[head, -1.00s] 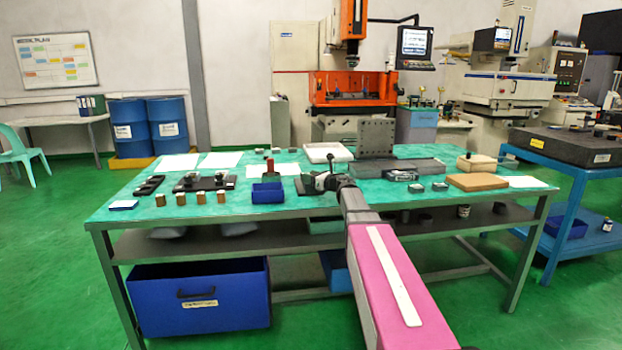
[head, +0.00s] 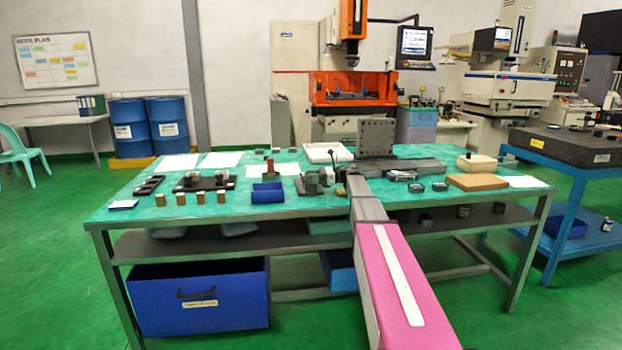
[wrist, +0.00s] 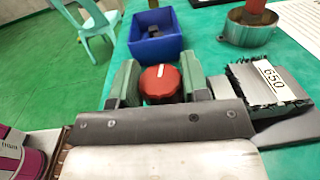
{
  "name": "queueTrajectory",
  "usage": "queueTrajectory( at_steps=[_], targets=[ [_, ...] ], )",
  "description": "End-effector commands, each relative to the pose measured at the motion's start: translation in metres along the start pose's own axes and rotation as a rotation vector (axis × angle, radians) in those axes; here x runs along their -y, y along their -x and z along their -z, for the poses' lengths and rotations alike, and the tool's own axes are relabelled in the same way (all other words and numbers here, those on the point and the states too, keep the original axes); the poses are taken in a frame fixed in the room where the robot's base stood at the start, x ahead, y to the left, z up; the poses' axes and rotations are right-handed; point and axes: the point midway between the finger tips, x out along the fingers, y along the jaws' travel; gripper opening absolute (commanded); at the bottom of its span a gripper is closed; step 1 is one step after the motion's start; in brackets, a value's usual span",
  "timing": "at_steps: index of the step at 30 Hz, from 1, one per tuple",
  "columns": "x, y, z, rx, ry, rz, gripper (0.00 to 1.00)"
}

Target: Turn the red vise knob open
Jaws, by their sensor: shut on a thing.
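The red vise knob (wrist: 160,85) is in the middle of the wrist view, with a pale line on its face pointing roughly up. The two greenish fingers of my gripper (wrist: 161,86) stand one on each side of it, shut on it. The knob cannot be made out there.
A blue bin (wrist: 155,42) lies beyond the knob. A dark ridged block marked 650 (wrist: 268,85) is close on the right, with a grey round holder (wrist: 247,30) behind it. An upright perforated plate (head: 376,138) stands farther back on the table (head: 230,207).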

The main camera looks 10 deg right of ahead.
Motion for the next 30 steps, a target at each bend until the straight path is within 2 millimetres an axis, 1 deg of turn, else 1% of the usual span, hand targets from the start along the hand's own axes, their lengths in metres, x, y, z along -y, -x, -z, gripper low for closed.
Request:
queueTrajectory(
  at_steps=[1,6,12,19,30],
  targets=[
    [0.0043,0.0006,0.0001,-0.001,0.000,-0.037,0.18],
    [0.0031,0.0001,0.0000,0.000,0.000,-0.147,0.18],
    [0.0019,-0.0003,-0.0001,0.000,0.000,-0.230,0.18],
    [0.0005,-0.0003,-0.0001,0.000,0.000,-0.271,0.18],
    [0.0001,-0.0004,-0.0001,0.000,0.000,-0.275,0.18]
  ],
)
